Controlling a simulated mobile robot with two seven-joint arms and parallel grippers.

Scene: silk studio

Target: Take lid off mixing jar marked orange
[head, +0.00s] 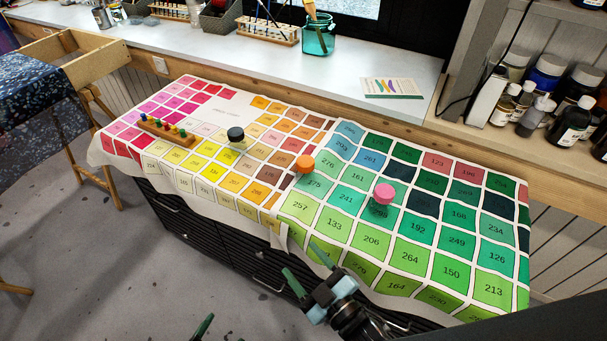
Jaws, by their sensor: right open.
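A small jar with an orange lid (305,162) stands upright on the colour-chart cloth (338,220), near the middle of the cabinet top. Its lid is on, and most of its body is hidden under the lid. My right gripper (309,269) is at the cabinet's front edge, nearer to me than the jar. Its two green-tipped fingers are apart with nothing between them. A dark green tip (203,327) at the bottom edge looks like a finger of my left gripper; the rest is out of frame.
A jar with a pink lid (384,193) stands right of the orange one, and a black-lidded jar (236,136) stands to its left. A wooden rack with coloured pegs (167,131) lies farther left. Bottles (540,110) fill the right shelf. The cloth before the orange jar is clear.

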